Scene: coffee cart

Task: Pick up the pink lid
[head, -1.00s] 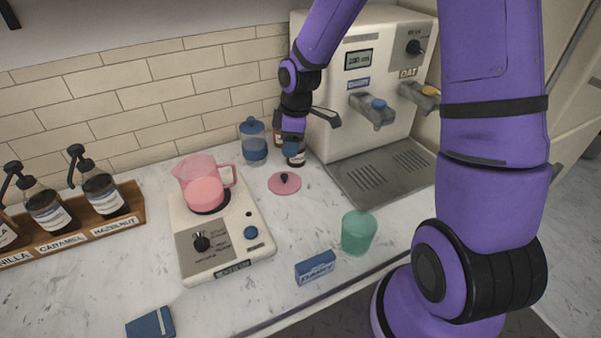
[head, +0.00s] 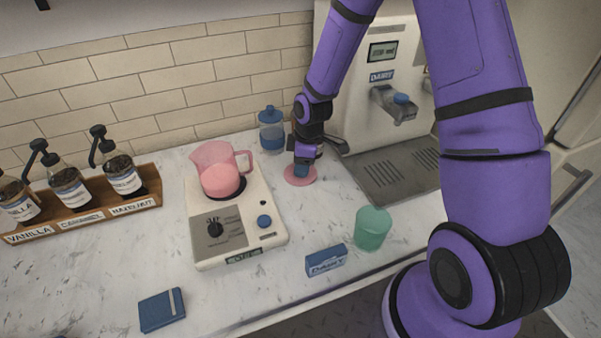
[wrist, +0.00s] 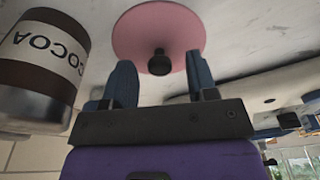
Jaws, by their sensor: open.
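The pink lid (head: 300,179) is a flat disc lying on the marble counter, between the scale and the coffee machine. In the wrist view the lid (wrist: 150,28) shows its black knob (wrist: 160,62), which stands between the two blue fingers but a little beyond their tips. My gripper (head: 302,168) is just above and behind the lid in the head view, covering part of it. In the wrist view my gripper (wrist: 160,80) is open and empty, with a gap on each side of the knob.
A cocoa jar (wrist: 42,70) stands close beside my gripper. A blue-lidded canister (head: 271,132) is behind. A pink pitcher (head: 213,160) sits on the scale (head: 212,256). A green cup (head: 372,230), a blue dairy box (head: 326,260) and the coffee machine (head: 350,110) are nearby.

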